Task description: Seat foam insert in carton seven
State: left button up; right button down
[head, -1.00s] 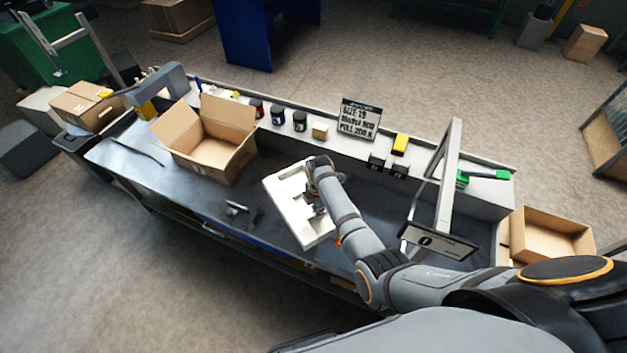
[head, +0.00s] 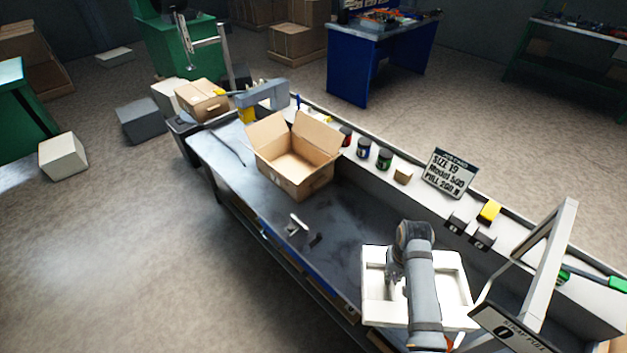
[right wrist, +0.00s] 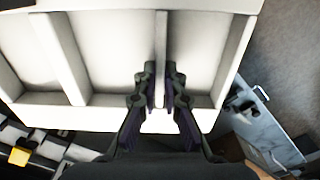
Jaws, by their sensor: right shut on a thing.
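The white foam insert (head: 456,290) is a shallow tray with compartments, at the lower right of the head view. My right gripper (head: 394,278) is shut on one of its thin divider walls. The right wrist view shows both fingers (right wrist: 160,80) pressed on either side of that divider, with the insert (right wrist: 35,113) filling the upper part. My arm covers the insert's middle in the head view. An open brown carton (head: 290,165) stands upright on the bench, left of and beyond the insert, flaps raised. I cannot read a number on it. My left gripper is out of view.
Jars (head: 364,148) and a sign (head: 450,173) line the back ledge. A metal frame (head: 545,265) stands at right. A closed carton (head: 203,100) is at far left.

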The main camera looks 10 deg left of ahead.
aim_at(295, 157)
jog(key=i+j, duration=0.1)
jog(key=j, duration=0.35)
jog(key=i+j+z, duration=0.1)
jog(key=j, duration=0.35)
jog(key=i+j, duration=0.15)
jog(key=j, duration=0.3)
jog(key=i+j, duration=0.1)
jog(key=j, duration=0.4)
jog(key=i+j+z, duration=0.1)
jog(key=j, duration=0.35)
